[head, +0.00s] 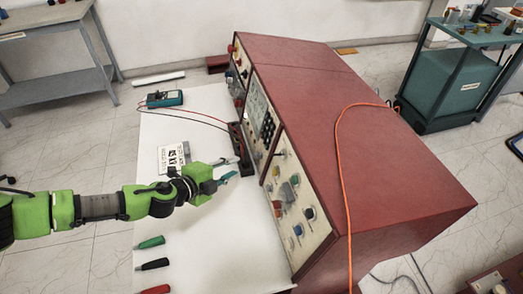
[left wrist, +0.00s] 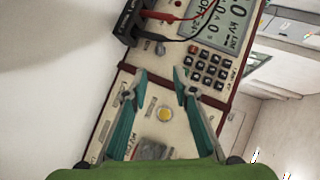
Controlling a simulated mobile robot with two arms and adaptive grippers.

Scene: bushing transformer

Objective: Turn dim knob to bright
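The red instrument console (head: 345,130) stands on the white table, its control panels facing left. Its near panel (head: 290,190) carries several small knobs and buttons, among them a black knob (head: 310,213) and a blue one (head: 298,229). The labels are too small to read, so I cannot tell which is the dim knob. My left gripper (head: 232,168) is in front of this panel, open and empty. In the left wrist view, the open fingers (left wrist: 160,84) point at the panel, with a round yellow button (left wrist: 165,113) between them. A grey blurred part (left wrist: 152,149) shows below it. My right gripper is out of view.
A keypad (left wrist: 208,70) and display sit beyond the fingertips. A multimeter (head: 164,99) with red and black leads lies at the back of the table. Screwdrivers (head: 152,265) lie at the front left. An orange cable (head: 343,180) drapes over the console.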

